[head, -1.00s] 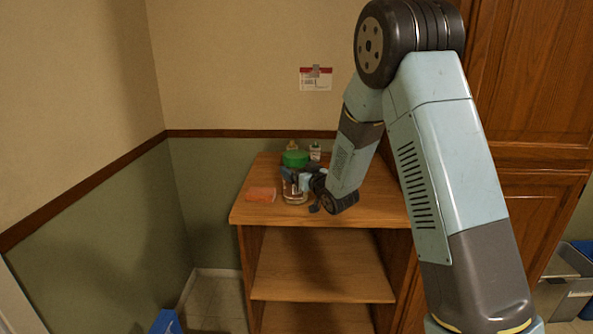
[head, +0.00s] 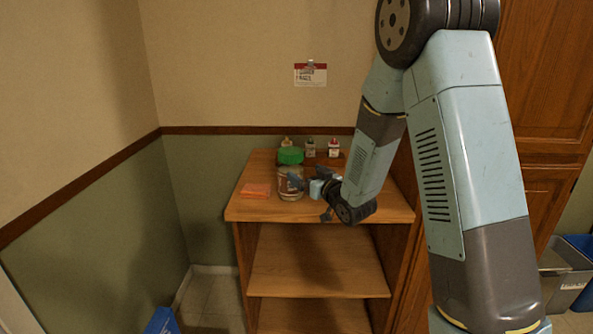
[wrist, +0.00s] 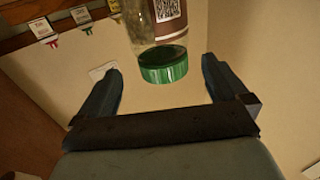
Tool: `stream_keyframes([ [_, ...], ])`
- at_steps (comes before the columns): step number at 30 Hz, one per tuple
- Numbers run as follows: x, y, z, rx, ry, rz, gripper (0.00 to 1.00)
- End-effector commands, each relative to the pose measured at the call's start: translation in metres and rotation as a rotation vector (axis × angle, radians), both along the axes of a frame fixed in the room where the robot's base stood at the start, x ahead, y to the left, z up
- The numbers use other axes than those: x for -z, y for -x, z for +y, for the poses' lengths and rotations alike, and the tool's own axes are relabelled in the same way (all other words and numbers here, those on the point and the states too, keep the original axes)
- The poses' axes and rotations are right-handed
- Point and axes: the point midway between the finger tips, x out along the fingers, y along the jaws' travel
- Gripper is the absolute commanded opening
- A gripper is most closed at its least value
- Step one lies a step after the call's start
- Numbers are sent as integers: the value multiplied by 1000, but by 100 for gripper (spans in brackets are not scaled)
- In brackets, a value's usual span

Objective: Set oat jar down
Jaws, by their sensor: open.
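The oat jar (head: 290,186), clear with a green lid and a brown label, stands upright on the wooden counter top near its left front. In the wrist view the jar (wrist: 165,52) appears upside down, with its lid at the bottom. My gripper (head: 301,179) is just right of the jar in the head view. In the wrist view its two fingers (wrist: 162,66) are spread wide, one to each side of the jar's picture, with nothing held between them. The jar looks beyond the fingertips and apart from them.
An orange sponge (head: 256,190) lies left of the jar. Small bottles with yellow (head: 287,141), green (head: 309,149) and red (head: 333,148) caps stand along the back edge. My arm covers the right part of the counter. The lower shelf (head: 318,273) is empty.

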Motion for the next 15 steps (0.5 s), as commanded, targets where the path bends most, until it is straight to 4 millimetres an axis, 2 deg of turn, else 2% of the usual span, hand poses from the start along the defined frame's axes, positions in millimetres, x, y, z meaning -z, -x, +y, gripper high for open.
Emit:
stream_keyframes([
  [6, 0, 25, -16, 1, 0, 1, 100],
  [15, 0, 33, -21, 1, 1, 1, 100],
])
